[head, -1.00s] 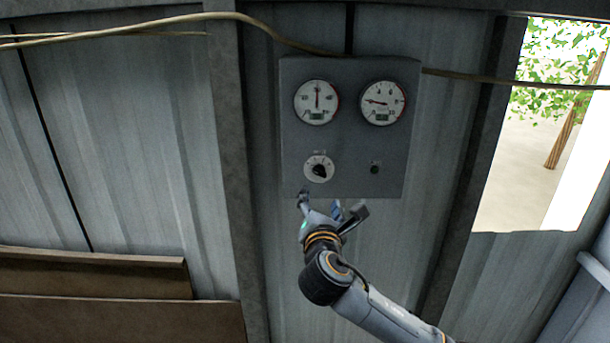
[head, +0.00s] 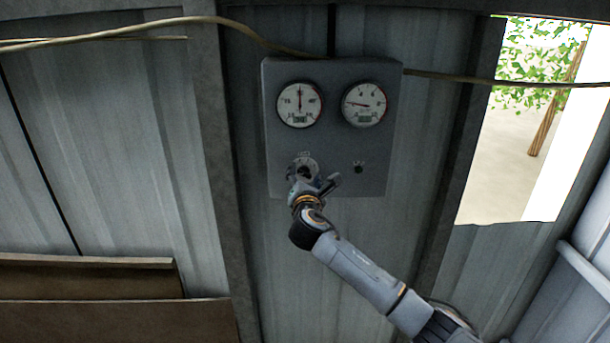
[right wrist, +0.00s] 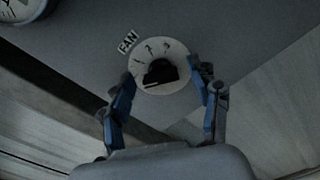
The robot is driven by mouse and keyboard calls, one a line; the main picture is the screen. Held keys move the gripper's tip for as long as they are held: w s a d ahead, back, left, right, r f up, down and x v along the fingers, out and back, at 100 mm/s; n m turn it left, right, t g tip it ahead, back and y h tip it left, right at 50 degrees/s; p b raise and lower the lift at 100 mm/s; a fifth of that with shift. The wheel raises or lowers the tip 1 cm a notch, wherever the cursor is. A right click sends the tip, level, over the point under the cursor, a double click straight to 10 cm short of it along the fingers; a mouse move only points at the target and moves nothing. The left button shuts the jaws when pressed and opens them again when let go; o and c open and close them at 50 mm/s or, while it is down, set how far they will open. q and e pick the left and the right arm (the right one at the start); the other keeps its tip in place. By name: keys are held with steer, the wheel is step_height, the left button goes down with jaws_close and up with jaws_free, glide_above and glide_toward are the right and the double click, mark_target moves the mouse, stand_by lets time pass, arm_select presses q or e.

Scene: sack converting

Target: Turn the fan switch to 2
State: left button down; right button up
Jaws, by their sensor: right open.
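The fan switch is a black knob (right wrist: 160,73) on a round white dial (right wrist: 150,55) with marks around it and the label FAN beside it. It sits at the lower left of the grey control box (head: 378,178). My right gripper (head: 306,176) is at the dial in the head view and partly covers it. In the right wrist view its two blue-padded fingers (right wrist: 163,88) are open, one on each side of the dial. I cannot tell whether they touch the knob. The knob's exact setting is too dim to read. My left gripper is not in view.
Two round gauges, left (head: 299,104) and right (head: 364,103), sit above the switch. A small black knob (head: 358,167) is to its right. A cable (head: 440,75) runs along the wall above. A window opening (head: 515,150) is at right, brown boards (head: 90,275) at lower left.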

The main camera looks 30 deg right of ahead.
steer(key=c, duration=1.2)
